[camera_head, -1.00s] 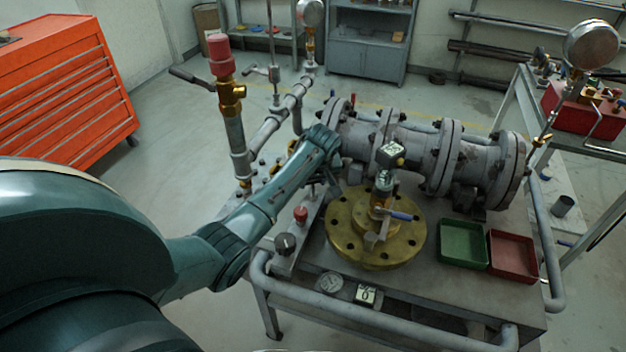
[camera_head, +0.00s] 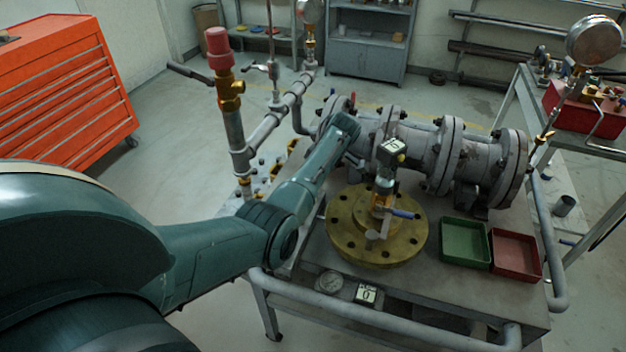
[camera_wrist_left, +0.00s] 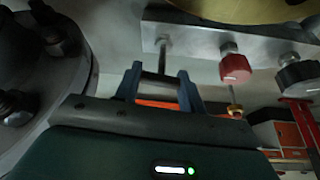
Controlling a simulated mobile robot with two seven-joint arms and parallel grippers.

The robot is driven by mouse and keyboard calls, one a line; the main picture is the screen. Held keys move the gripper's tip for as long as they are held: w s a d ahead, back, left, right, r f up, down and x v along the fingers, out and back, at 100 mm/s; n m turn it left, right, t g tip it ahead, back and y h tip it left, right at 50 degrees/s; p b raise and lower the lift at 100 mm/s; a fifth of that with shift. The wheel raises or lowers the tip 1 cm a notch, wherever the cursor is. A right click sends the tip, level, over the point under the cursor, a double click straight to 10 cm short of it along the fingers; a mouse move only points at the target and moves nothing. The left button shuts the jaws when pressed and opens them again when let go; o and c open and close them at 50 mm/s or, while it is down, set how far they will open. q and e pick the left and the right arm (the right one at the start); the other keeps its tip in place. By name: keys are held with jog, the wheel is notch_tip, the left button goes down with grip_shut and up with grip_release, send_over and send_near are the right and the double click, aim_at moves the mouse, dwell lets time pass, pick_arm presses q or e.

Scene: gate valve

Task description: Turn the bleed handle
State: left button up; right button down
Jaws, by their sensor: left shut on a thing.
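The bleed handle, a thin grey bar on a slim stem (camera_wrist_left: 162,56), stands out from a grey panel (camera_wrist_left: 205,40) in the left wrist view. My left gripper (camera_wrist_left: 158,86) has one finger on each side of the bar and is shut on it. In the head view my left arm reaches across the bench's left side, and its wrist hides the handle and the gripper's fingertips. My right gripper is in neither view.
A red knob (camera_wrist_left: 236,68) and a black knob (camera_wrist_left: 298,72) sit beside the handle. A brass flange (camera_head: 345,240) with a blue-levered valve stands right of my arm. The flanged grey pipe (camera_head: 425,150) runs behind. Green (camera_head: 442,241) and red (camera_head: 540,268) trays lie right.

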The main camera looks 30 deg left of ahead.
pick_arm(q)
jog(key=shift+n, duration=0.5)
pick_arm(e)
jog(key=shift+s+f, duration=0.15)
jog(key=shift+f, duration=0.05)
pick_arm(q)
jog(key=o, duration=1)
jog(key=shift+r, duration=0.1)
jog(key=b+v, duration=0.1)
jog(key=v, duration=1.2)
jog(key=shift+w, duration=0.2)
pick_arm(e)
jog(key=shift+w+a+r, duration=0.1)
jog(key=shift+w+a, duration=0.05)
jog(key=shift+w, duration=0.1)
